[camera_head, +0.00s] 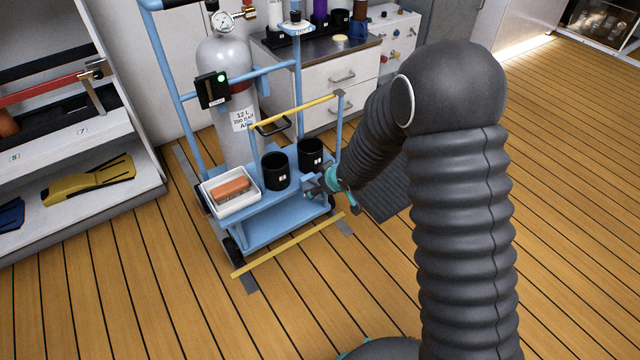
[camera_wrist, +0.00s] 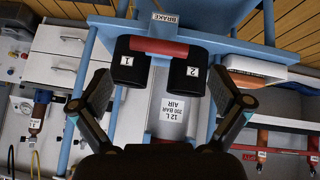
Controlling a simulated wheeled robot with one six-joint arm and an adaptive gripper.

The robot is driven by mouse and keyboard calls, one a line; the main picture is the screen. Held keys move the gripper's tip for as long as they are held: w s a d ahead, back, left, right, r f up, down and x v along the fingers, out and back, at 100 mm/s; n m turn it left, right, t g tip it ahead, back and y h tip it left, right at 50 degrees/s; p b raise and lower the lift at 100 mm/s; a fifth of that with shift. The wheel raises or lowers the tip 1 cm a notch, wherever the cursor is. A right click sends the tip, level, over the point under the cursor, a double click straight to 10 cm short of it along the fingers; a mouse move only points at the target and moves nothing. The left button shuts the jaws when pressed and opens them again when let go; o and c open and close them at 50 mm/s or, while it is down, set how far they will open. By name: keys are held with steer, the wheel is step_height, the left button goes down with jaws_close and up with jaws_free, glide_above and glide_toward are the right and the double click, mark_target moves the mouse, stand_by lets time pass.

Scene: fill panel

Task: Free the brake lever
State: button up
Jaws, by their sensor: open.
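In the wrist view, a red bar (camera_wrist: 160,47), seemingly the brake lever's grip, lies under a BRAKE label (camera_wrist: 165,18) on the blue cart. Black cup 1 (camera_wrist: 128,68) and black cup 2 (camera_wrist: 186,77) stand close by its two ends. I cannot tell whether they touch it. The head view shows the two cups (camera_head: 276,171) (camera_head: 311,154) on the cart's deck; the red bar cannot be made out there. My gripper (camera_wrist: 162,80) is open and empty, its fingers spread wider than the cups. In the head view my gripper (camera_head: 322,184) is at the deck's right side.
A white tray (camera_head: 211,204) with an orange block (camera_head: 230,188) sits on the deck's left. A grey gas cylinder (camera_head: 226,75) stands behind. A yellow rail (camera_head: 295,110) crosses above the cups. A shelf is left; floor (camera_head: 340,310) in front is clear.

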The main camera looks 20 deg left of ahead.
steer(key=v, duration=0.6)
steer(key=shift+s, duration=0.1)
stand_by(0.4)
steer(key=s+d+r+m+g+h, duration=0.1)
steer(key=s+d+m+h, duration=0.2)
steer(key=d, duration=0.4)
steer(key=s+d+r+g+h, duration=0.1)
steer(key=s+d+h, duration=0.25)
steer(key=d, duration=0.35)
steer(key=s+d+r+m+t, duration=0.1)
steer(key=s+d+r+m, duration=0.3)
steer(key=s+d+r, duration=0.3)
steer(key=s+d+r+m+y, duration=0.1)
steer(key=s+d+r+m, duration=0.3)
steer(key=s+d+r, duration=0.4)
steer(key=s+r, duration=0.4)
steer(key=r, duration=0.2)
steer(key=shift+s+d+r+m+t, duration=0.25)
steer(key=shift+d+m+t, duration=0.05)
steer(key=shift+t, duration=0.1)
